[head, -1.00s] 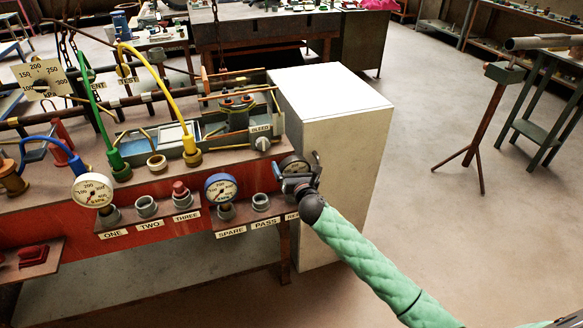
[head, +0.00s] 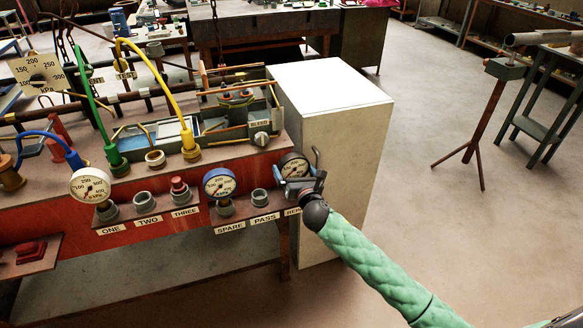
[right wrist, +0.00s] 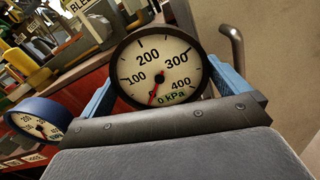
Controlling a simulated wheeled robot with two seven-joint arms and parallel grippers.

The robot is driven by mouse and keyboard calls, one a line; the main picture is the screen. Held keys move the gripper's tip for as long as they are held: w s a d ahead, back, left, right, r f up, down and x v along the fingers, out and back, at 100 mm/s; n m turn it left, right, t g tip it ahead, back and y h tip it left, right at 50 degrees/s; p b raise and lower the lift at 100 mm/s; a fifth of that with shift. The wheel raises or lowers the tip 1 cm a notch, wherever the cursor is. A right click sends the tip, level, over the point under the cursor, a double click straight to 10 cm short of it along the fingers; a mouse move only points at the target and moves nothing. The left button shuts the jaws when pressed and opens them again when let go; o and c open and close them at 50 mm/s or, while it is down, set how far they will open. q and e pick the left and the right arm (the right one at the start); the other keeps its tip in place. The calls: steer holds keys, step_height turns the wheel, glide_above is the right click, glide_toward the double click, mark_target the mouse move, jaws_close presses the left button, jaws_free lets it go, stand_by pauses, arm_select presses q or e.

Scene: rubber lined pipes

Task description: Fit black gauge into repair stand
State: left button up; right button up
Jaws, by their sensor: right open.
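The black-rimmed gauge (head: 293,166) stands upright at the right end of the red bench front, its white face showing. In the right wrist view the gauge (right wrist: 160,68) faces me, with blue fingers on either side. My right gripper (head: 303,172) is open around or just in front of it; I cannot tell whether the fingers touch it. The repair stand is hidden behind my gripper; only part of its label (head: 292,211) shows. The gauge's lower end is hidden, so its seating cannot be seen. My left gripper is not in view.
A blue-rimmed gauge (head: 219,184) stands in the SPARE stand, left of an empty PASS stand (head: 260,197). A pale cabinet (head: 335,150) is close behind my gripper. Open floor lies to the right.

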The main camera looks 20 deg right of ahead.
mark_target(295, 172)
steer(key=shift+s+b, duration=0.35)
steer(key=shift+s, duration=1.75)
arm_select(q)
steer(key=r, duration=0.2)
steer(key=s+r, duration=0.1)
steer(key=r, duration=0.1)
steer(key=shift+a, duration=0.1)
arm_select(e)
steer(key=s+a+f+m+g+h, duration=0.2)
steer(key=s+f+m+g, duration=0.7)
steer(key=s+f+m, duration=1)
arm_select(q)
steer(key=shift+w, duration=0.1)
arm_select(e)
steer(key=s+a+f+m+g+y, duration=0.1)
steer(key=s+a+m+g, duration=0.1)
steer(key=s+m, duration=0.4)
steer(key=s+a+f+m+g+y, duration=0.1)
steer(key=s+a+m+g, duration=0.2)
steer(key=s, duration=1.4)
steer(key=m+g, duration=0.2)
steer(key=m, duration=0.1)
steer(key=shift+s+a+m+g+y, duration=0.2)
steer(key=shift+a+m+g+y, duration=0.1)
steer(key=shift+m, duration=0.1)
